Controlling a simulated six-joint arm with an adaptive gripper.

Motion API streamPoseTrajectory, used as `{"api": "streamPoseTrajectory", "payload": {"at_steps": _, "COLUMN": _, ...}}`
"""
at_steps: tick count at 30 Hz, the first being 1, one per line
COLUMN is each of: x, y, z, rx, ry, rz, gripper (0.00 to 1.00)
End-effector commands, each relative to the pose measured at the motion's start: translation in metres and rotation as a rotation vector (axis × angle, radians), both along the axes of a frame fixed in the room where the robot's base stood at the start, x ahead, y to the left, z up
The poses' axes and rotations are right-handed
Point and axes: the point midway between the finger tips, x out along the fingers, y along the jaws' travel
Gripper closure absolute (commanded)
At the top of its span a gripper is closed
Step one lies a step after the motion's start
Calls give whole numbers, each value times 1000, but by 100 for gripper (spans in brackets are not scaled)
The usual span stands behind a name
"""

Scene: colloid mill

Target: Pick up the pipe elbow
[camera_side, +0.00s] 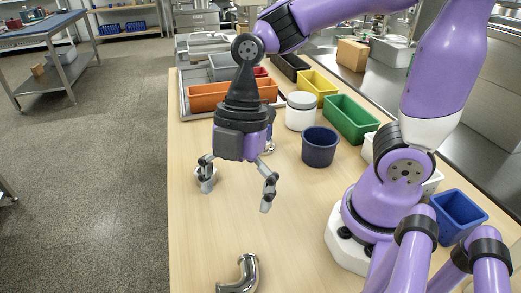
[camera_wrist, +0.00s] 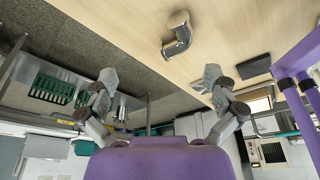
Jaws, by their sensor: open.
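The pipe elbow (camera_side: 248,272) is a shiny metal bent tube lying on the wooden table near the bottom edge of the side view. In the wrist view the pipe elbow (camera_wrist: 178,38) lies on the table beyond the fingertips, near the top middle. My gripper (camera_side: 237,192) hangs above the table, farther back than the elbow and apart from it. Its two fingers are spread with nothing between them, as the wrist view of my gripper (camera_wrist: 160,78) also shows.
A dark blue cup (camera_side: 320,150) and a white jar (camera_side: 300,115) stand to the right of my gripper. Behind are orange (camera_side: 208,97), yellow (camera_side: 318,84) and green (camera_side: 350,119) bins. A small pale object (camera_side: 206,184) shows behind the left finger. Table around the elbow is clear.

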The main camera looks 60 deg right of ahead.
Motion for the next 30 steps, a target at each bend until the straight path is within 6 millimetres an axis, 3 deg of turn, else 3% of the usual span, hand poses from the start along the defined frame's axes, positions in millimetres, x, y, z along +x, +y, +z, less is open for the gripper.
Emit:
{"api": "streamPoseTrajectory", "payload": {"at_steps": 3, "x": -11, "y": 21, "z": -13, "rx": 58, "ry": 33, "rz": 338, "gripper": 0}}
{"api": "streamPoseTrajectory", "payload": {"at_steps": 7, "x": -19, "y": 31, "z": -23, "rx": 99, "ry": 40, "rz": 502, "gripper": 0}}
{"api": "streamPoseTrajectory", "payload": {"at_steps": 13, "x": -27, "y": 42, "z": -53, "rx": 102, "ry": 42, "rz": 517, "gripper": 0}}
{"api": "streamPoseTrajectory", "payload": {"at_steps": 30, "x": -40, "y": 65, "z": -112, "rx": 99, "ry": 37, "rz": 511, "gripper": 0}}
